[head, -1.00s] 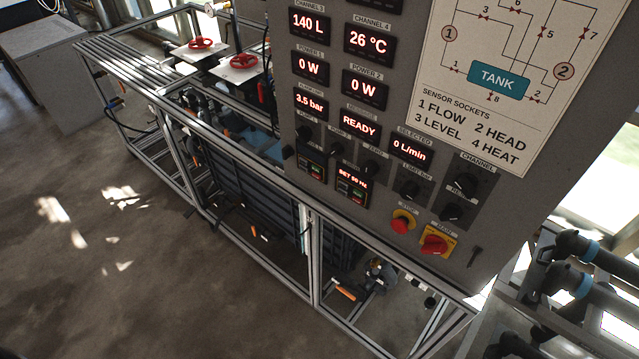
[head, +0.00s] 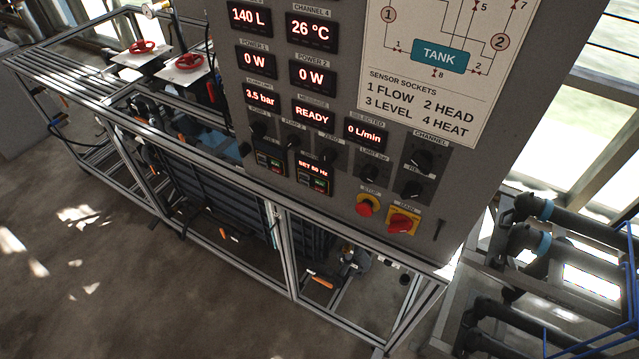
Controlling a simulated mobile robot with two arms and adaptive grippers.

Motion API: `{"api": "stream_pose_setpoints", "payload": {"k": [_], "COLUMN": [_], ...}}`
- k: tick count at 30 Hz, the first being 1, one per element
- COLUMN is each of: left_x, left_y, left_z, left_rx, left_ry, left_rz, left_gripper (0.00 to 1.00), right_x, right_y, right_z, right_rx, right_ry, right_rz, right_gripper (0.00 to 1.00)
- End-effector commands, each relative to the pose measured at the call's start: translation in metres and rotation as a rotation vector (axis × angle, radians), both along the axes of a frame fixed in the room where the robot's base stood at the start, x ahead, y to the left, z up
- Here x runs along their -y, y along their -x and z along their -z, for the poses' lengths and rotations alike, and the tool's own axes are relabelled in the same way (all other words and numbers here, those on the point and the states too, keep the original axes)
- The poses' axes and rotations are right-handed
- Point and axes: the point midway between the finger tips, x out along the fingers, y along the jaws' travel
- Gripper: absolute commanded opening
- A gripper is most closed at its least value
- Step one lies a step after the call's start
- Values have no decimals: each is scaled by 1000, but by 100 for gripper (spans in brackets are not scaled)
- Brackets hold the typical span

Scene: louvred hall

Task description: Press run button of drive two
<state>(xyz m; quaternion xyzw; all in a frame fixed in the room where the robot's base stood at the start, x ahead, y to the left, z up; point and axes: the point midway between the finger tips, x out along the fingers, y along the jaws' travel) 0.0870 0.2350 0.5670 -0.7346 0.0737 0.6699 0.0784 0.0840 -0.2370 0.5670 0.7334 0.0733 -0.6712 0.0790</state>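The grey control panel (head: 345,110) fills the upper middle of the head view. Near its lower left edge are two small drive units side by side. The right-hand one, apparently drive two (head: 313,176), has a lit red display reading about "SET 50 Hz" and small red and green keys below it. The exact digits and key labels are too small to read. The other drive (head: 269,161) is just to its left, with similar small keys. Neither of my grippers shows in the view, and nothing covers the drives.
A red stop button (head: 367,206) and a red main switch (head: 402,222) are low on the panel. Rotary knobs sit above them, and a display (head: 314,112) reads READY. A metal frame (head: 290,240) runs below the panel. Dark pipes (head: 525,240) stand at right. The left floor is clear.

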Motion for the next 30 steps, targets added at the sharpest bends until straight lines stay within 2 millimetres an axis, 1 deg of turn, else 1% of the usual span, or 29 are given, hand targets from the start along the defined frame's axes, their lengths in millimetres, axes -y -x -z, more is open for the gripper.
{"api": "stream_pose_setpoints", "payload": {"k": [2,14,30], "left_x": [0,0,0], "left_y": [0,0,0], "left_z": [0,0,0], "left_rx": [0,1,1], "left_ry": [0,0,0], "left_rz": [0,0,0], "left_gripper": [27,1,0], "right_x": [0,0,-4], "right_y": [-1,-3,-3], "right_z": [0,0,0], "right_rx": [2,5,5], "right_ry": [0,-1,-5], "right_rz": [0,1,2], "right_gripper": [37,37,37]}}
